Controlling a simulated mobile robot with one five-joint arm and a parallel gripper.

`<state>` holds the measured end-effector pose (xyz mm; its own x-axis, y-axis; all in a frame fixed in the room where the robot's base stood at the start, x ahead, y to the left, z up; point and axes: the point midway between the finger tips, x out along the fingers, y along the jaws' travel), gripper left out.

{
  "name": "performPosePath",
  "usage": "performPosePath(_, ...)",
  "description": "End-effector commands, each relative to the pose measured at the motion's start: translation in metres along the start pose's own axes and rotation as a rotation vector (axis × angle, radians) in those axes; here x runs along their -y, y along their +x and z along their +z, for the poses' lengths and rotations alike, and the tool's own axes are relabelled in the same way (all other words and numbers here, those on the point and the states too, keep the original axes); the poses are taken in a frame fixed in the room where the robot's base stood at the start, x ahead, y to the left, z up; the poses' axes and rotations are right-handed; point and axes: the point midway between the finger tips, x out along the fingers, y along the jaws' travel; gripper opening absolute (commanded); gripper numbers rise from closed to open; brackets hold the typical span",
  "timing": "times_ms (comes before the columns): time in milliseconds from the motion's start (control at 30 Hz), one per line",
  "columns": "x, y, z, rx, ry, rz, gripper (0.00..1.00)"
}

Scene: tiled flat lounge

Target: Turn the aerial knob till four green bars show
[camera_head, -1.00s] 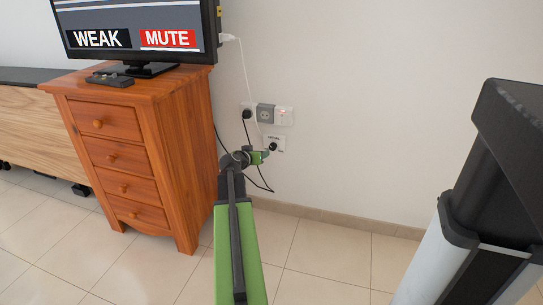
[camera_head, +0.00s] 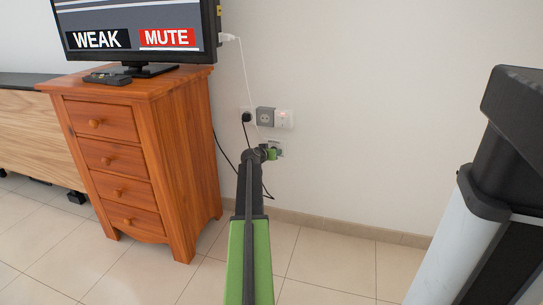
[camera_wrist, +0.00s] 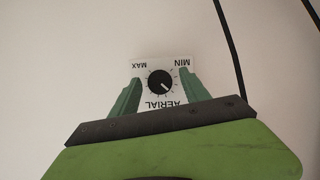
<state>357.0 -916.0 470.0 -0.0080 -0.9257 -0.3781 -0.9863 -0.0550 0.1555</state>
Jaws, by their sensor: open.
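The black aerial knob (camera_wrist: 160,82) sits on a white wall plate (camera_wrist: 150,66) marked AERIAL, MIN and MAX, upside down in the wrist view. Its pale mark seems to point to the lower right there. My gripper (camera_wrist: 159,78) is open, with one green finger on each side of the knob. I cannot tell whether they touch it. In the head view my gripper (camera_head: 268,153) is at the plate (camera_head: 279,147) and hides the knob. The television (camera_head: 140,30) shows WEAK and a red MUTE label. Its top is cut off and no green bars show.
A wooden drawer cabinet (camera_head: 150,165) stands left of my arm, with a remote (camera_head: 107,79) on top. Wall sockets (camera_head: 266,117) with a plug and hanging cables (camera_head: 222,148) are just above and beside the plate. The tiled floor (camera_head: 330,262) to the right is clear.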

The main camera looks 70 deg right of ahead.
Motion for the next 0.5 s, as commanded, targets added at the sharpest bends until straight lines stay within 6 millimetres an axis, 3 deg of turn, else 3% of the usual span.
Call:
performPosePath(200, -0.0003, -0.0002, -0.0002, 0.0, 0.0, 0.0, 0.53)
performPosePath(500, -0.0003, -0.0003, -0.0002, 0.0, 0.0, 0.0, 0.14)
